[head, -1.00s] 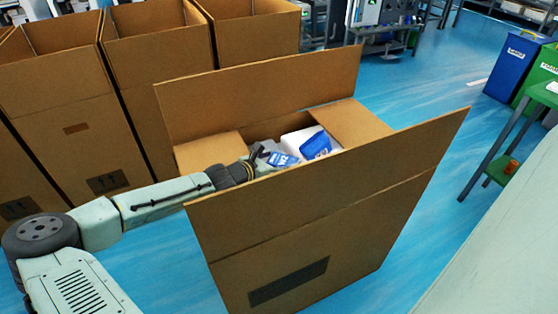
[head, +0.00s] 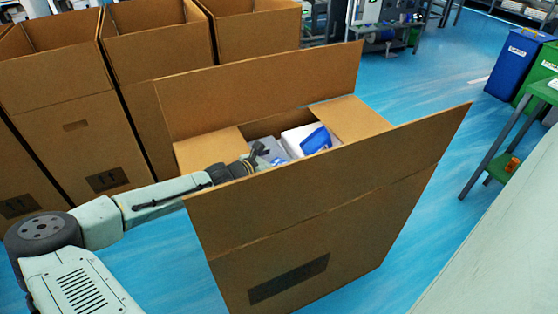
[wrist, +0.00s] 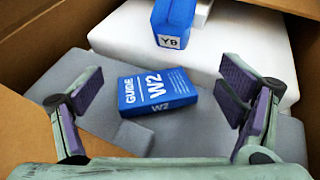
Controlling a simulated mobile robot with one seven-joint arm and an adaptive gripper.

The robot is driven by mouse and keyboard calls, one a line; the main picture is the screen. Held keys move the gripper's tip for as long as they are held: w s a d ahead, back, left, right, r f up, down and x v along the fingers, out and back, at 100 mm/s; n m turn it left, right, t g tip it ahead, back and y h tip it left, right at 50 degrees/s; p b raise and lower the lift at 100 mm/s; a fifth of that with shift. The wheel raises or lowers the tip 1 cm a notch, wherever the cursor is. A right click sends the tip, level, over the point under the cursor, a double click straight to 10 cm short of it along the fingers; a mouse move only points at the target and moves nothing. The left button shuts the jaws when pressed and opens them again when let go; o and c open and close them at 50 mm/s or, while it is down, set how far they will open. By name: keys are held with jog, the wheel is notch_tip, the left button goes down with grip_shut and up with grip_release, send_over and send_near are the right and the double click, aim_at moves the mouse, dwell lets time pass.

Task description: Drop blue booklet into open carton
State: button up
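The blue booklet (wrist: 157,90), marked "GUIDE W2", lies on grey padding (wrist: 60,85) inside the open carton (head: 300,225). In the head view only a small part of the booklet (head: 279,161) shows past the carton's front flap. My gripper (wrist: 162,92) is open, with its two purple-padded fingers wide apart on either side of the booklet and not touching it. In the head view my gripper (head: 259,153) reaches over the carton's left side into its opening.
A white block (wrist: 125,35) with a blue item (wrist: 173,22) marked "Y9" on it lies in the carton beyond the booklet. Several other cartons (head: 160,60) stand behind.

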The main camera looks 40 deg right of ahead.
jog(key=shift+o, duration=1)
jog(key=shift+s+a+f, duration=0.1)
jog(key=shift+f, duration=0.4)
jog(key=shift+r+p, duration=0.45)
jog(key=shift+p, duration=0.05)
jog(key=b+v, duration=0.1)
jog(key=v, duration=0.3)
jog(key=b+v, duration=0.1)
jog(key=v, duration=0.3)
jog(key=b+v, duration=0.1)
jog(key=v, duration=0.3)
jog(key=shift+r, duration=0.4)
